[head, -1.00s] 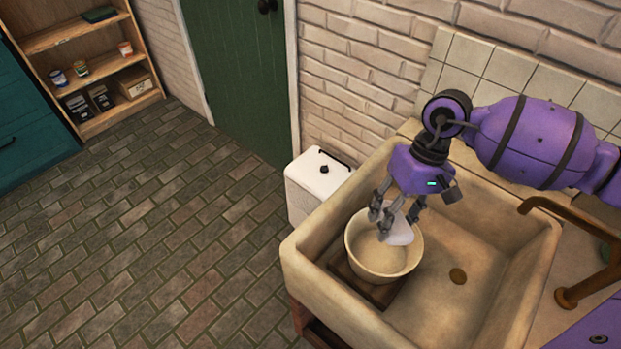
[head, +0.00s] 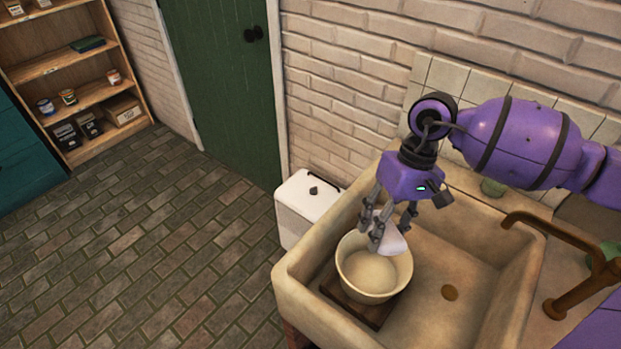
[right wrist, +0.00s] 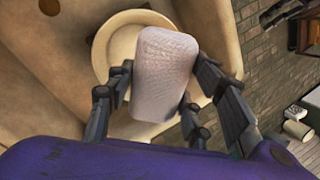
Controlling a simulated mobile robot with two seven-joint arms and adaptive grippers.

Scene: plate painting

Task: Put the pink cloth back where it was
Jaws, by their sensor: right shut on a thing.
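The pink cloth (head: 393,242) looks pale, almost white, in the head view. In the right wrist view it is a pale pinkish, rounded pad (right wrist: 165,75). My right gripper (head: 382,229) is shut on it, with fingers on both sides of it in the wrist view (right wrist: 163,92). The gripper points down and holds the cloth over the back right rim of a cream bowl (head: 372,272). The bowl stands on a dark wooden block (head: 335,290) in the sink; the wrist view shows part of the bowl (right wrist: 103,48) behind the cloth. My left gripper is not in view.
The stone sink (head: 470,255) has free room right of the bowl, around its drain (head: 450,293). A brass tap (head: 575,240) reaches over its right side. A white bin (head: 300,205) stands left of the sink. Shelves (head: 75,65) stand far left; the floor between is clear.

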